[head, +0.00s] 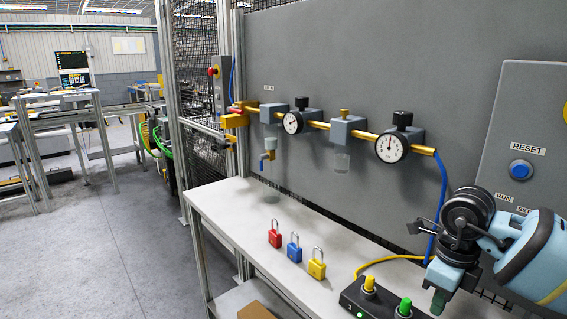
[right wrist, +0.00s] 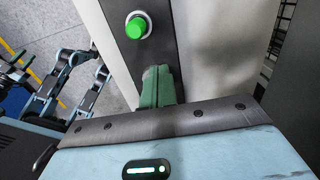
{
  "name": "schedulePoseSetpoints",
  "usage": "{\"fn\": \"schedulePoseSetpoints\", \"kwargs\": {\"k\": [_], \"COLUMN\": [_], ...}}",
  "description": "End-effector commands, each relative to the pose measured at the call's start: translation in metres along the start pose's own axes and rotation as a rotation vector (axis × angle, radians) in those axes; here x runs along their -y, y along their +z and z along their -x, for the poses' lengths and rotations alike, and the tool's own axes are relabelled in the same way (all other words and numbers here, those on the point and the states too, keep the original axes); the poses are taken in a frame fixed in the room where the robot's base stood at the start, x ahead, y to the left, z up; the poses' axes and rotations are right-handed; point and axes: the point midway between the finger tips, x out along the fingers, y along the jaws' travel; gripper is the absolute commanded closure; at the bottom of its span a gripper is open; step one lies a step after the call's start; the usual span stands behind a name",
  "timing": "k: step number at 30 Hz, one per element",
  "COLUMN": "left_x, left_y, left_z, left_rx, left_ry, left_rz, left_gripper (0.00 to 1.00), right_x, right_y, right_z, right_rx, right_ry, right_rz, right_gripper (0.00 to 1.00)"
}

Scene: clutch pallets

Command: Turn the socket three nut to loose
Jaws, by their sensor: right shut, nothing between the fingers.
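A black socket box (head: 350,299) lies on the white bench at the lower right of the head view. A yellow nut (head: 369,284) and a green nut (head: 405,306) stand on it. The box (right wrist: 150,50) also shows in the right wrist view, with a round green nut (right wrist: 136,28) on top. My right gripper (head: 438,302) is at the right of the green nut, its green fingers pointing down. In the right wrist view the fingers (right wrist: 159,86) are together, empty, over the box. I cannot tell which nut is socket three; the box's right end is hidden.
A red padlock (head: 275,239), a blue padlock (head: 294,252) and a yellow padlock (head: 317,269) stand on the bench (head: 225,205). A yellow cable (head: 385,260) runs behind the box. Gauges and a yellow pipe hang on the grey panel (head: 330,60). A control box (head: 535,110) is at the right.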

Motion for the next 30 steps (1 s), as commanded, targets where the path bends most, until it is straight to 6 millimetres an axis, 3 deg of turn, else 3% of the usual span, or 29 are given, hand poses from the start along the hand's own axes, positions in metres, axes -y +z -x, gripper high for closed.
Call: {"fn": "schedulePoseSetpoints", "kwargs": {"k": [1, 3, 10, 30], "left_x": [-0.001, -0.001, -0.001, -0.002], "left_y": [0.007, 0.01, 0.006, 0.01], "left_z": [-0.004, -0.006, -0.01, -0.008], "left_rx": [0.011, 0.014, 0.004, 0.013], "left_ry": [0.002, 0.002, 0.002, 0.004], "left_rz": [0.002, 0.004, 0.004, 0.005], "left_gripper": [0.7, 0.7, 0.7, 0.7], "right_x": [0.0, 0.0, 0.0, 0.0], "right_y": [0.0, -0.001, -0.001, -0.002], "right_z": [-0.013, -0.021, -0.04, -0.042], "right_rx": [-0.006, -0.006, -0.003, -0.001], "right_ry": [0.005, 0.005, 0.002, 0.001], "right_rz": [-0.001, -0.001, -0.001, -0.001], "right_gripper": [1.0, 1.0, 1.0, 1.0]}}
